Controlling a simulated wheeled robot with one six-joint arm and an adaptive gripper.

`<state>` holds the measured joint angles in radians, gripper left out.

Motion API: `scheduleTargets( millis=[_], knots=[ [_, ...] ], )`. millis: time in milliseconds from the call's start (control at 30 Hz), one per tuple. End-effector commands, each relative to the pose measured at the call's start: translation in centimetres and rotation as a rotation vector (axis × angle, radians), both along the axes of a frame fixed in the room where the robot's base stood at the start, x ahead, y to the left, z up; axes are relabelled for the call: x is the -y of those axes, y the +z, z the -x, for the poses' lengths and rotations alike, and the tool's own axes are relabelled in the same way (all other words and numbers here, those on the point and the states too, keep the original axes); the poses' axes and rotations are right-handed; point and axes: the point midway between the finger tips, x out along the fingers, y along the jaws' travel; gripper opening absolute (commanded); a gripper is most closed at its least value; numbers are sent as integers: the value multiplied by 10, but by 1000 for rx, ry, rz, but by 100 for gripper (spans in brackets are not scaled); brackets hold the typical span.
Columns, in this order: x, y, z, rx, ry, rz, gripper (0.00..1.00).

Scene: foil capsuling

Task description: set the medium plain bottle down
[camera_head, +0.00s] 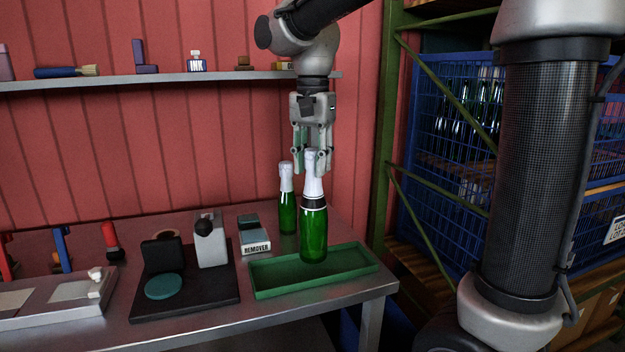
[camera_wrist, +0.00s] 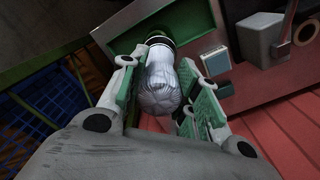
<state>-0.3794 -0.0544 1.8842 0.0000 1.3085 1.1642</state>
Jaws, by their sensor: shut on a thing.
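A green bottle (camera_head: 313,232) with white foil over its neck and a dark band below the foil is upright over the green tray (camera_head: 322,285). My gripper (camera_head: 311,168) comes down from above and is shut on its foil-covered neck. In the wrist view the silvery foil (camera_wrist: 160,88) lies between my two finger pads, with the dark band beyond. The bottle's base is at the tray's back part; I cannot tell whether it touches the tray floor. A second green foil-topped bottle (camera_head: 287,215) stands on the table behind and to the left, apart from the held one.
A remover box (camera_head: 256,243) stands left of the tray. A black base (camera_head: 190,300) with a grey device (camera_head: 211,243) is further left. A shelf (camera_head: 150,80) runs along the red wall. The table's right edge is close to the tray.

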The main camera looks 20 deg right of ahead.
Motion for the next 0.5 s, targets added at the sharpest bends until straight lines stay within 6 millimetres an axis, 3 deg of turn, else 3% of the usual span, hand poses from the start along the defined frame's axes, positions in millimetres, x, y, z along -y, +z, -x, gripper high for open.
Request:
scheduleTargets(
  millis=[200, 500],
  knots=[
    [0, -28, 0, -1, 0, 1, 0],
    [0, -31, 0, 1, 0, 0, 0]
  ],
)
